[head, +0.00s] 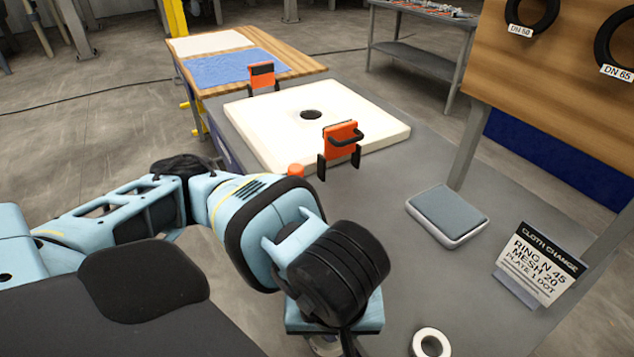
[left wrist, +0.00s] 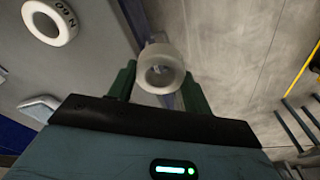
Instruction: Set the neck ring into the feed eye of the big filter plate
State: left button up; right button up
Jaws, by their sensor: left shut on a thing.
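The big filter plate (head: 265,135) is a thick white square slab lying on the grey bench, and its feed eye (head: 311,114) is a dark round hole near the middle. My left gripper (left wrist: 158,78) is shut on a white neck ring (left wrist: 160,52), held between its green fingers in the left wrist view. In the head view my own wrist hides most of that gripper and the ring, near the bottom edge and well short of the plate. Another white ring (head: 430,341) lies on the bench; in the left wrist view it (left wrist: 49,22) bears a marking like N 60. My right gripper is not in view.
Orange clamps (head: 341,139) (head: 262,77) stand at the plate's near and far edges. A grey pad (head: 447,214) and a sign (head: 540,263) reading RING N 45 stand at the right. A wooden table with blue cloth (head: 236,68) is behind. Bench between plate and pad is clear.

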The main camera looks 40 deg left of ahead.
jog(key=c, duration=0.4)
pick_arm(q)
jog(key=w+a+r+m, duration=0.1)
jog(key=w+a+m, duration=0.2)
jog(key=w, duration=0.3)
jog(key=w+a+r+m+h, duration=0.1)
jog(key=w+a+r+m, duration=0.1)
jog(key=w+m, duration=0.3)
jog(key=shift+w+a, duration=0.65)
jog(key=shift+w, duration=0.3)
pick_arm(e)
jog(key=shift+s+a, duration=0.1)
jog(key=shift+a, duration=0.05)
